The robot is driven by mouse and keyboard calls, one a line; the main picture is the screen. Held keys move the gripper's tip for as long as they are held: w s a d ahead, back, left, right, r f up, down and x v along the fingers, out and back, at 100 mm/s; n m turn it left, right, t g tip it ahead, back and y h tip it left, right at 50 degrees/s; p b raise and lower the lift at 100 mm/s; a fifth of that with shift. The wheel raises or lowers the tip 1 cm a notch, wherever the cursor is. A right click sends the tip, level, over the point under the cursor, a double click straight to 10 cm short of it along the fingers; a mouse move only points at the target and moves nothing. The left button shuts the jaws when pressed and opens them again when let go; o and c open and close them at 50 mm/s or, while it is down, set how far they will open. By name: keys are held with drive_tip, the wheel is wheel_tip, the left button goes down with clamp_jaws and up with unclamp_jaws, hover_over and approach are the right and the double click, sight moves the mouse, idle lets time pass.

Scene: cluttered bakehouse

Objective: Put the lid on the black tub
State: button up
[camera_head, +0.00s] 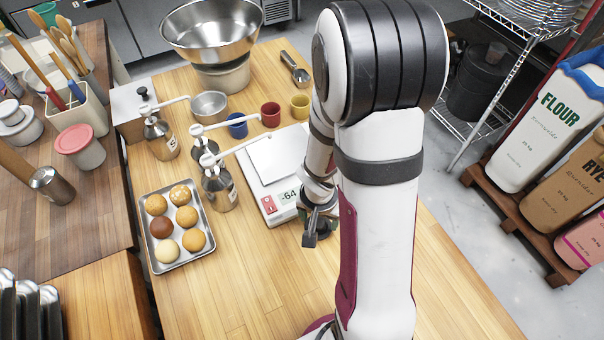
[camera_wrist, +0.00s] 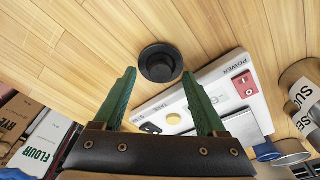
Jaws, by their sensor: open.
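A small round black object (camera_wrist: 160,64) with a raised rim or step lies on the wooden table beside the scale in the wrist view. I cannot tell whether it is the tub or its lid. My arm hides it in the head view. My gripper (camera_wrist: 159,73) is open and empty, its green fingers to either side of the black object in the picture, apparently still above it. In the head view my gripper (camera_head: 313,230) hangs at the scale's front right corner. I make out no second small black piece on the table.
The white scale (camera_head: 270,207) stands close to my gripper. Syrup pump bottles (camera_head: 219,190), a tray of buns (camera_head: 151,245), cups and a steel bowl (camera_head: 210,105) crowd the left and back. The front of the table is clear. Flour sacks (camera_head: 545,130) stand right.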

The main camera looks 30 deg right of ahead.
drive_tip(key=shift+w+d+f, duration=0.1)
drive_tip(key=shift+w+f, duration=0.05)
drive_tip(key=shift+f, duration=0.7)
clamp_jaws()
